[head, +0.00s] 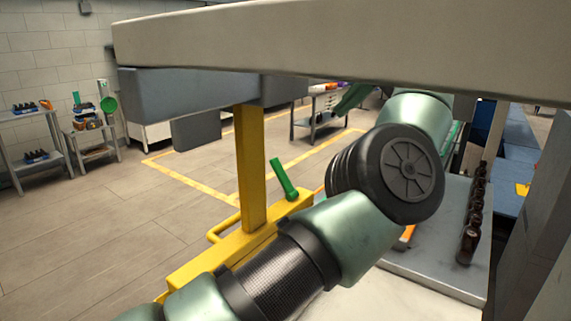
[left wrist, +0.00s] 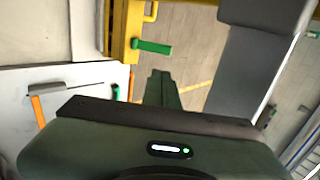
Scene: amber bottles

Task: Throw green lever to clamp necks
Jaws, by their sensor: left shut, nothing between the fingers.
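The green lever (head: 284,180) tilts up and left from the yellow frame (head: 250,165) in the head view. In the left wrist view the green lever (left wrist: 152,47) lies across the picture near the top, joined to the yellow frame (left wrist: 121,40). My left gripper (left wrist: 161,74) is shut and empty, its fingertips appearing just below the lever and apart from it in that view. In the head view my left arm hides much of the work area. Dark amber bottles (head: 469,243) stand in a row at the right. My right gripper is not in view.
A large pale beam (head: 340,40) crosses the top of the head view. Shelves with small items (head: 40,155) stand far left. Open floor (head: 90,230) lies left of the yellow frame.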

